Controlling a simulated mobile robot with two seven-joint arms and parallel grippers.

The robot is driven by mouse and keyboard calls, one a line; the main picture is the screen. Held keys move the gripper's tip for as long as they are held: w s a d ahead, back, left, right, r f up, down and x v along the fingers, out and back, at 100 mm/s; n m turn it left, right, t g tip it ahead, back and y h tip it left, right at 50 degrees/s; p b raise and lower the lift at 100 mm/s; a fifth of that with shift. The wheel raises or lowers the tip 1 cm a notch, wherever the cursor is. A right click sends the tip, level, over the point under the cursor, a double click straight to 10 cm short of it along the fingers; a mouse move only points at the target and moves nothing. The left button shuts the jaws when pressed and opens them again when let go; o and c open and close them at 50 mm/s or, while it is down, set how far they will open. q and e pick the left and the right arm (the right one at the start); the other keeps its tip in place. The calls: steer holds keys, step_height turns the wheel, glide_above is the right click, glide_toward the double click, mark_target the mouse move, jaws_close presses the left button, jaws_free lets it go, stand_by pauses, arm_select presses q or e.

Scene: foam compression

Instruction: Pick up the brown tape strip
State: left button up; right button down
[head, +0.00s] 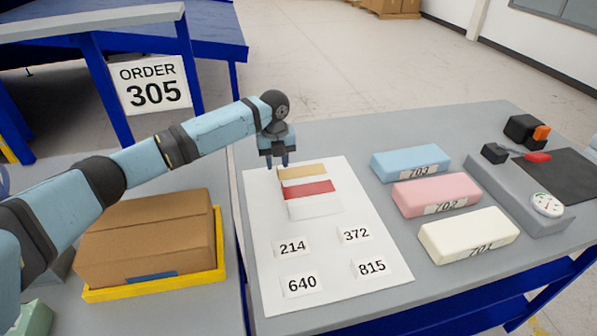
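The brown tape strip (304,172) is a tan band lying on the white sheet (262,240), above a red strip (309,190) and a white strip (314,207). My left gripper (277,161) points down just beyond the left end of the tan strip. Its two dark fingers stand apart with nothing visible between them. From this angle I cannot tell the exact height of the fingertips above the sheet. My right gripper is not in view.
Number cards, such as 640 (301,283), lie on the sheet's near part. Blue (411,162), pink (437,194) and cream (468,235) foam blocks stand to the right, beside a grey device with a gauge (546,204). A cardboard box (145,240) in a yellow tray (155,288) is at left.

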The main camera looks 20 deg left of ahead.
arm_select(q)
step_height(320, 180, down, 3)
steer(key=shift+r, duration=0.1)
jaws_close()
